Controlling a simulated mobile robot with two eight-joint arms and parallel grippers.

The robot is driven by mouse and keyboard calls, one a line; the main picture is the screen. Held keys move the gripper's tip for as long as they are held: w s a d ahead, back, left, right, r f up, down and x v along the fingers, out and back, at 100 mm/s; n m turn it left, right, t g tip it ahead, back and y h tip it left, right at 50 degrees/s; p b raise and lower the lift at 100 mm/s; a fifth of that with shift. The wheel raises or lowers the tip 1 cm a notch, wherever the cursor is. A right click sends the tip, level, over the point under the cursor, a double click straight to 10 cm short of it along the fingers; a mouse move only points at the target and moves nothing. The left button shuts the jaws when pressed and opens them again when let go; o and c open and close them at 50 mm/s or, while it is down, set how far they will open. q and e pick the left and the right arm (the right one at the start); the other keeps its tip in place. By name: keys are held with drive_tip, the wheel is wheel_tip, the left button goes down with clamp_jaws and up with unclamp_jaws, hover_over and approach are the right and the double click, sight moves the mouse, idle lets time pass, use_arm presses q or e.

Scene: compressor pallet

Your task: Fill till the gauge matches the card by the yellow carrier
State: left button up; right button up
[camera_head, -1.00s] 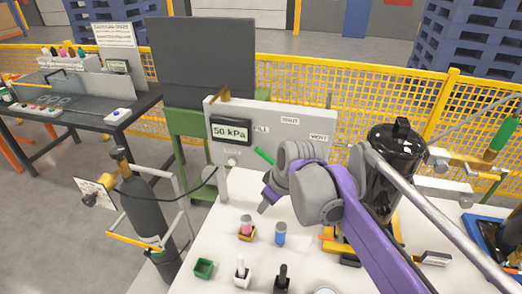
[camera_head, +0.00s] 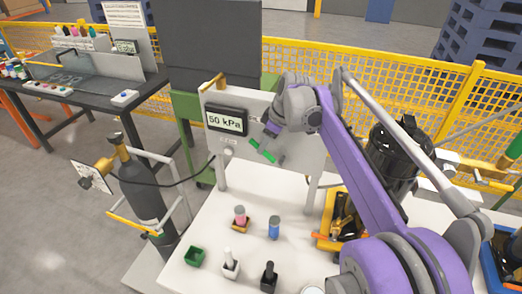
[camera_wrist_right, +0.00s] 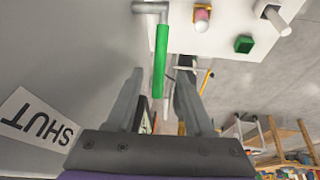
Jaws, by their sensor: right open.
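The gauge (camera_head: 226,120) on the white panel reads 50 kPa. A green lever handle (camera_head: 267,156) sticks out at the panel's lower right, partly hidden by my right gripper (camera_head: 266,143). In the right wrist view the handle (camera_wrist_right: 161,62) lies in the gap between the open fingers of the right gripper (camera_wrist_right: 160,82); I see no clear contact. A SHUT label (camera_wrist_right: 38,122) is on the panel there. A white card (camera_head: 91,176) hangs at the left by the cylinder's yellow-framed stand; its print is unreadable. My left gripper is not in view.
A dark cylinder (camera_head: 142,190) with a hose stands left of the white table (camera_head: 215,215). A pink-topped bottle (camera_head: 240,216), a blue bottle (camera_head: 274,228) and a green box (camera_head: 195,257) stand on it. A yellow tool tray (camera_head: 325,228) and a black tank (camera_head: 392,155) are right.

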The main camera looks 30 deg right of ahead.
drive_tip(key=x, duration=0.5)
clamp_jaws()
idle(1.4)
